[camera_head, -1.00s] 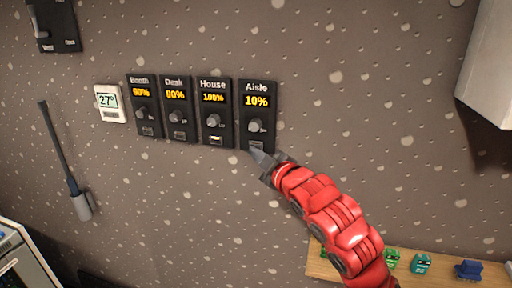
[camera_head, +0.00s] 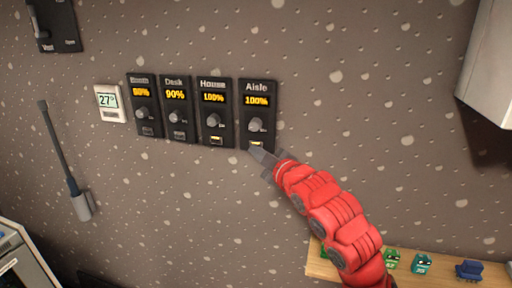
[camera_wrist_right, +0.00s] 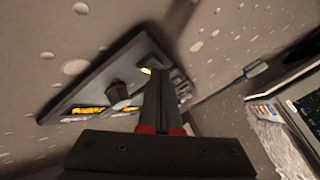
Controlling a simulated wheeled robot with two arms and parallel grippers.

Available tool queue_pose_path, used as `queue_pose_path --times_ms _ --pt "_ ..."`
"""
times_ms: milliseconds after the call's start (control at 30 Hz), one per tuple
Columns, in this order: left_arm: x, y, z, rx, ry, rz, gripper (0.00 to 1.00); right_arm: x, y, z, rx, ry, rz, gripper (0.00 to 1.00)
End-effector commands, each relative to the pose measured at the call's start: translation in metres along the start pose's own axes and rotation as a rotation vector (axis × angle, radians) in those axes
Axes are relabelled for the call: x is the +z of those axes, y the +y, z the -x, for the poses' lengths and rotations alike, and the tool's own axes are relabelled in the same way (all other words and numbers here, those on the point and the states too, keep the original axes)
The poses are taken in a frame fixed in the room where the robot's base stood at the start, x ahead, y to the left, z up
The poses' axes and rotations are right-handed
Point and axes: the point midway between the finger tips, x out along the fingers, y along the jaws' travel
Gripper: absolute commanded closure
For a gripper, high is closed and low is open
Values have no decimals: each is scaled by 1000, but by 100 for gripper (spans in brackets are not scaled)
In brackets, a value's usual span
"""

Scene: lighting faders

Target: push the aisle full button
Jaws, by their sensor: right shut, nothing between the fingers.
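The Aisle panel (camera_head: 257,115) is the rightmost of the dark fader panels on the wall. Its display reads 100% and its knob (camera_head: 256,125) sits below. The aisle full button (camera_head: 257,144) at the panel's bottom is lit yellow and partly covered by my fingertips. My right gripper (camera_head: 256,152) is shut and empty, its tips at the button; I cannot tell if they still touch it. In the right wrist view the shut fingers (camera_wrist_right: 160,85) reach the lit button (camera_wrist_right: 146,71) on the tilted panel. My left gripper is not in view.
The House (camera_head: 213,112), Desk (camera_head: 176,108) and leftmost (camera_head: 144,106) panels stand close to the left. A thermostat (camera_head: 110,103) is beyond them. A wooden shelf (camera_head: 321,267) with small items is at the lower right. A white box (camera_head: 490,70) juts out at the upper right.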

Motion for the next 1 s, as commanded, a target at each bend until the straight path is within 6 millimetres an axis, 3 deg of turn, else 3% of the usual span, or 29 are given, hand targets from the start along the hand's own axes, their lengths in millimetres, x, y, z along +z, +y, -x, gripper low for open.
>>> queue_pose_path --times_ms 567,1000 --pt "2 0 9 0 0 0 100 -4 -6 8 1 0 0 100" --pt "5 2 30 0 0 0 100 -27 -30 39 1 4 2 100"
